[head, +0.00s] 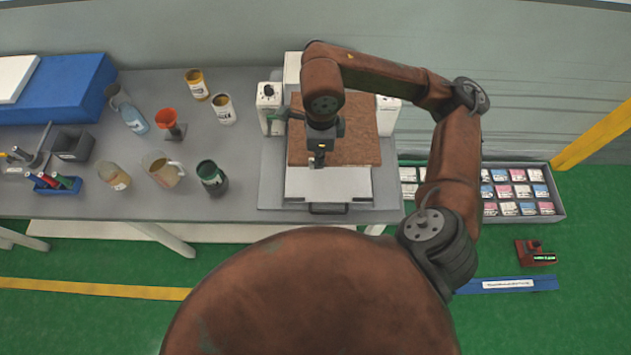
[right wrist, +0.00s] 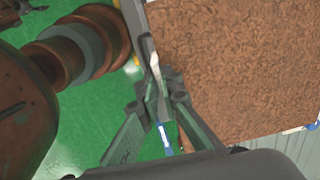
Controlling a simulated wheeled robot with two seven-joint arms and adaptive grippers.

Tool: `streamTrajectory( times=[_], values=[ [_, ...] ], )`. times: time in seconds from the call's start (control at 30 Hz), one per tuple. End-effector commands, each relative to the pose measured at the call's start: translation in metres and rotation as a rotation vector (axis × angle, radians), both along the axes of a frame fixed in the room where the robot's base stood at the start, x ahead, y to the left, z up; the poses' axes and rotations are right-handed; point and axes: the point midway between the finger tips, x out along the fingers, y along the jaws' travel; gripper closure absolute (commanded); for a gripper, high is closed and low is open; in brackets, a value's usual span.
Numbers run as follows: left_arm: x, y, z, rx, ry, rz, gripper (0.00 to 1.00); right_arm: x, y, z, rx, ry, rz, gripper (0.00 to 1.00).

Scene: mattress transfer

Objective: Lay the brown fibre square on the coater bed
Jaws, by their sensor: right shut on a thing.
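The brown fibre square (head: 358,143) lies over the back part of the coater bed (head: 330,185), whose pale front strip is bare. Its surface fills the right side of the right wrist view (right wrist: 235,75). My right gripper (head: 317,163) points down at the square's front edge, left of its middle. In the right wrist view, its fingers (right wrist: 168,97) are closed at the square's edge, and I take it to be shut on the square. Whether the square rests fully on the bed is hard to tell. My left gripper is not in view.
The coater has white end blocks (head: 269,98) beside the square. Left of it on the grey bench (head: 235,190) stand several jars, a dark green cup (head: 212,178), a jug (head: 163,170) and a red funnel (head: 167,118). A sample tray (head: 520,190) is on the right.

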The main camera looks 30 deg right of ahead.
Motion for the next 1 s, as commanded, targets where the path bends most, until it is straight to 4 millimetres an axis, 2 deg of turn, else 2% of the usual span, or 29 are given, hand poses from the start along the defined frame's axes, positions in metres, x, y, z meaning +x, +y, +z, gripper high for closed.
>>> streamTrajectory(
  times=[0.03,0.2,0.3,0.37,0.5,0.57,0.63,0.83,1.0],
  values=[
    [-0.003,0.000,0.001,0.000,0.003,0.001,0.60,0.003,-0.001,-0.015,0.000,0.012,-0.002,1.00],
    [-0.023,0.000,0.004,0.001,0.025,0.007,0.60,0.017,0.000,-0.062,0.001,0.024,-0.004,1.00],
    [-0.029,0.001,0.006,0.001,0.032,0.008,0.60,0.018,0.000,-0.089,0.001,0.026,-0.004,1.00],
    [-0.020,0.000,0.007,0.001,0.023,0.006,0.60,0.018,0.000,-0.104,0.001,0.025,-0.005,1.00],
    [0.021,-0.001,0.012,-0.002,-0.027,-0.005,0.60,0.017,-0.002,-0.137,0.000,0.022,-0.008,1.00],
    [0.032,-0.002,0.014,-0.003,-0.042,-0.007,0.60,0.017,-0.002,-0.148,0.001,0.020,-0.008,1.00],
    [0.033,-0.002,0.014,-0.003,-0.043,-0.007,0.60,0.018,-0.002,-0.158,0.000,0.020,-0.006,1.00],
    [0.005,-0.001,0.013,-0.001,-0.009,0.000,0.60,0.018,-0.001,-0.172,0.000,0.019,-0.006,1.00],
    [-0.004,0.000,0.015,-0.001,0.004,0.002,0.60,0.017,-0.001,-0.192,0.001,0.021,-0.006,1.00]
  ],
)
